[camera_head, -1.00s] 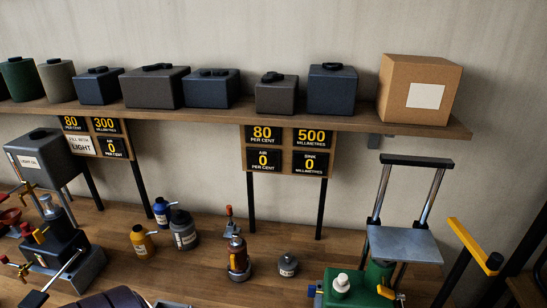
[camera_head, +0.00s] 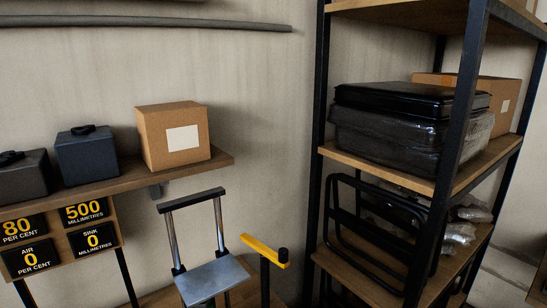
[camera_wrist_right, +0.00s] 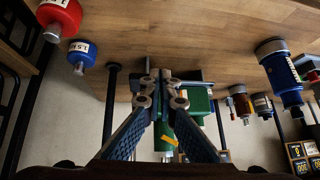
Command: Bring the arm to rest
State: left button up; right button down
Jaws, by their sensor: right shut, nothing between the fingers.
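My right gripper (camera_wrist_right: 160,78) shows in the right wrist view, its two fingers converging until the tips meet. It is shut and empty. The view is upside down, with the wooden bench top (camera_wrist_right: 185,35) across the upper part and things seeming to hang from it. Behind the fingertips is a green device (camera_wrist_right: 197,100), partly hidden by the fingers; I cannot tell the exact gap, but the gripper holds nothing. Neither arm shows in the head view, and my left gripper is in no view.
In the wrist view, a red container (camera_wrist_right: 60,17) and blue container (camera_wrist_right: 82,56) are at the left, a blue bottle (camera_wrist_right: 280,72) at the right. The head view shows a metal-plated stand (camera_head: 208,279), a yellow handle (camera_head: 262,250), a cardboard box (camera_head: 160,128) and a black-framed rack (camera_head: 320,150).

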jog(key=s+d+f+m+g+h, duration=0.1)
jog(key=s+d+f+m+h, duration=0.25)
jog(key=s+d, duration=0.35)
jog(key=s+d+f+m+g+h, duration=0.1)
jog(key=s+d+f+m+h, duration=0.15)
jog(key=s+d+f, duration=0.55)
notch_tip(320, 180, down, 32)
jog(key=d+g+b, duration=0.1)
jog(key=d+b, duration=0.1)
jog(key=b, duration=0.6)
jog(key=s+d+f+b, duration=0.1)
jog(key=s+f+b, duration=0.2)
jog(key=s+f, duration=0.5)
jog(key=s+d+f+g+b, duration=0.1)
jog(key=s+f+b, duration=0.2)
jog(key=s+f, duration=0.5)
notch_tip(320, 180, down, 5)
jog(key=shift+s+d+r, duration=0.1)
jog(key=shift+s+d, duration=0.2)
jog(key=shift+s, duration=0.1)
